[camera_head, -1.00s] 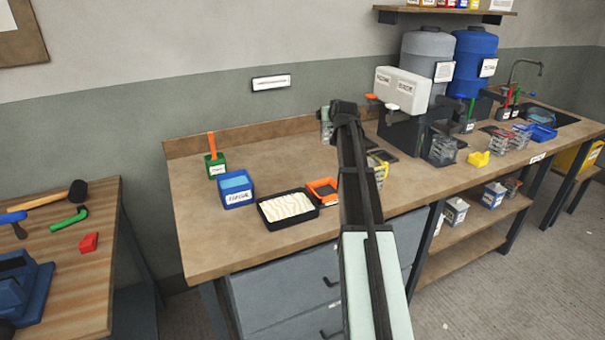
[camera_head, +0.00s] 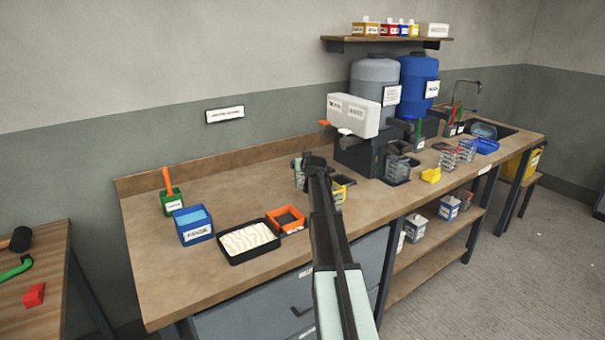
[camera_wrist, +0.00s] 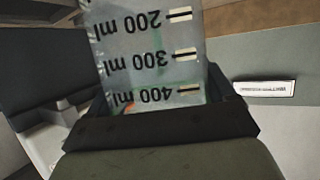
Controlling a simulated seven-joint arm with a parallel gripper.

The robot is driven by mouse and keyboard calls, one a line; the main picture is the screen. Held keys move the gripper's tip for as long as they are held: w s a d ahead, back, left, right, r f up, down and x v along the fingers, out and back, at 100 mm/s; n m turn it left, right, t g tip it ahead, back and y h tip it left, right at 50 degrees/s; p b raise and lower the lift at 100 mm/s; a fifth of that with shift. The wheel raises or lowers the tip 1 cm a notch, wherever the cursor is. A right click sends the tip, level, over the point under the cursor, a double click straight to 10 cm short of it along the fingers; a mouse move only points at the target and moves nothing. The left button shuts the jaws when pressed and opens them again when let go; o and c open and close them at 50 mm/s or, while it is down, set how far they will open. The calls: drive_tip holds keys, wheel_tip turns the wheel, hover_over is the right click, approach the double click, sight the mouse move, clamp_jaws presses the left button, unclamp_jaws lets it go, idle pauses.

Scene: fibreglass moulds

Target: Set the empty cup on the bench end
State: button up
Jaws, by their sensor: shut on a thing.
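My gripper (camera_head: 306,164) is shut on a clear measuring cup (camera_wrist: 150,55). The cup shows black 200, 300 and 400 ml marks, upside down in the wrist view. Its wall is see-through, and I see no fill in the visible part. In the head view the cup (camera_head: 298,180) is mostly behind my gripper, over the bench (camera_head: 150,255) left of the dispenser. I cannot tell whether it touches the bench top. The bench's left end has bare wood near its front edge. Its right end is by the sink (camera_head: 500,130).
A black tray (camera_head: 232,258), orange tray (camera_head: 300,226), blue tub (camera_head: 193,236) and green pot with a brush (camera_head: 173,207) stand on the left part.

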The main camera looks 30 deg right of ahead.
drive_tip(key=shift+f, duration=1.7)
drive_tip(key=shift+f, duration=0.1)
drive_tip(key=o, duration=1.1)
drive_tip(key=shift+s, duration=0.1)
drive_tip(key=v, duration=1.2)
